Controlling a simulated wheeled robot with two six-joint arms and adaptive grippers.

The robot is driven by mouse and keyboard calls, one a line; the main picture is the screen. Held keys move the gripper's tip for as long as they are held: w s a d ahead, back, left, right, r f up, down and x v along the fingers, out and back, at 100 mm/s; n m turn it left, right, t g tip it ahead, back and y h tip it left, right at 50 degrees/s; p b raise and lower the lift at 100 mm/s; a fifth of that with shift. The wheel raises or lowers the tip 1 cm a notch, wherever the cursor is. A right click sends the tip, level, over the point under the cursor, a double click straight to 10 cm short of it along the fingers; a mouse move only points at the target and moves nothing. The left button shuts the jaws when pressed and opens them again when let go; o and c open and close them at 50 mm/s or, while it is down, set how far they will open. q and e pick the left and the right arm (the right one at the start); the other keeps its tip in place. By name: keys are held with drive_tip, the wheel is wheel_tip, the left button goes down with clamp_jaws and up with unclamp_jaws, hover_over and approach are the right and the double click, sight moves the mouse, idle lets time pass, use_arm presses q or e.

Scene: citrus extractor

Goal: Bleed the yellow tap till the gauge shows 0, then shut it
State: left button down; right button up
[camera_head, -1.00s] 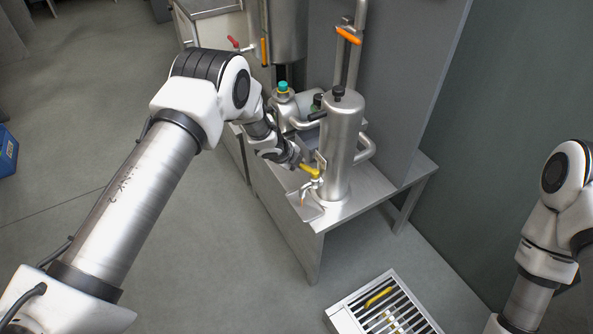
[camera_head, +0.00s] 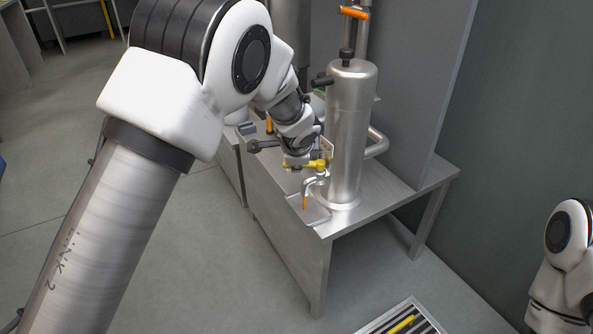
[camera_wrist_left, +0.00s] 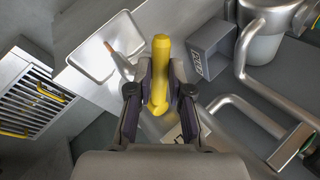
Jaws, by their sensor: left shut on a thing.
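The yellow tap (camera_head: 318,165) sits low on the upright steel cylinder (camera_head: 351,130). My left gripper (camera_wrist_left: 160,95) is shut on the tap's yellow handle (camera_wrist_left: 161,65), which stands up between its fingers in the left wrist view. The tap's spout ends in an orange tip (camera_head: 304,201) above a shallow steel tray (camera_head: 322,219); whether that orange is liquid I cannot tell. A small grey box with a display, likely the gauge (camera_wrist_left: 195,63), stands beside the handle. Its digits are sideways and too small to read surely. My right gripper is out of view.
The steel table (camera_head: 405,190) carries the cylinder, with a bent pipe (camera_head: 378,143) at its right and a grey panel behind. A slatted floor grate (camera_head: 372,327) with a yellow bar lies in front. The floor left of the table is clear.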

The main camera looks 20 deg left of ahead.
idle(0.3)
use_arm(q)
drive_tip(key=c, duration=1.1)
unclamp_jaws()
drive_tip(key=shift+s+d, duration=0.1)
drive_tip(key=v, duration=1.2)
drive_tip(key=shift+d, duration=0.1)
drive_tip(key=shift+f, duration=0.1)
